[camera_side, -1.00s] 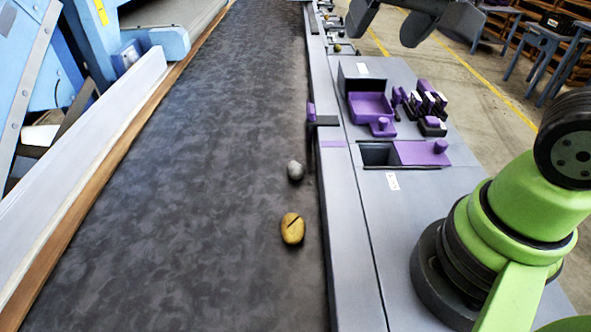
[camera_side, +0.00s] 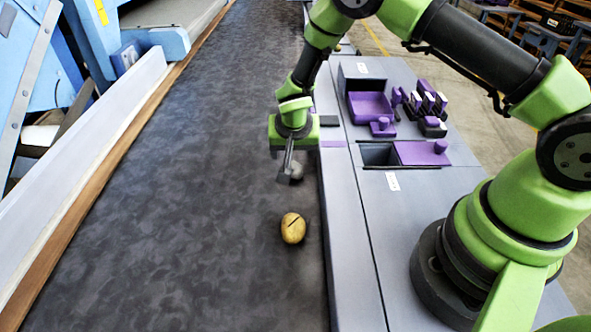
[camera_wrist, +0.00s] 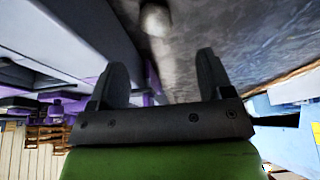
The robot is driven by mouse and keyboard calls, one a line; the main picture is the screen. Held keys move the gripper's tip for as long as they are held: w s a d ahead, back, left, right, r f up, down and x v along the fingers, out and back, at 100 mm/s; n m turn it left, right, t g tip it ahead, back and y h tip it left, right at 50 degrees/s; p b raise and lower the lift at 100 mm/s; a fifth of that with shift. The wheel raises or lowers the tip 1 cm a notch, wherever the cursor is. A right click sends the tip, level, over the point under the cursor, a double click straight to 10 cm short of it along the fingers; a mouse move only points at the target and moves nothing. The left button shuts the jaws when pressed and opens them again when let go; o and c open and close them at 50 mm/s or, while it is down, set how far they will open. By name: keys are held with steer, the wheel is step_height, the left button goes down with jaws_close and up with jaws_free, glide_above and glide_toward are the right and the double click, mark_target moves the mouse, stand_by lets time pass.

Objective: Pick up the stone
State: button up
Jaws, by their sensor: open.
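The grey stone (camera_side: 297,172) lies on the dark conveyor belt close to its right edge. In the side view it is partly hidden behind my gripper (camera_side: 285,180), which points down just at its left and front. I cannot tell whether they touch. In the wrist view the stone (camera_wrist: 155,20) shows pale and blurred near the top, beyond the tips of my gripper (camera_wrist: 168,62). The two fingers stand apart with nothing between them.
A yellow-brown potato with a dark slit (camera_side: 293,228) lies on the belt (camera_side: 170,220) in front of the stone. To the right, the grey bench (camera_side: 350,230) carries a purple tray (camera_side: 370,106), small purple-and-black items (camera_side: 428,104) and an opening with a purple cover (camera_side: 422,153). The belt's left side is clear.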

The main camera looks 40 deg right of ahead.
mark_target(295, 166)
steer(key=x, duration=0.8)
steer(key=shift+s+d+f, duration=0.1)
steer(key=shift+d+f, duration=0.1)
steer(key=shift+f, duration=0.25)
steer(key=c, duration=1)
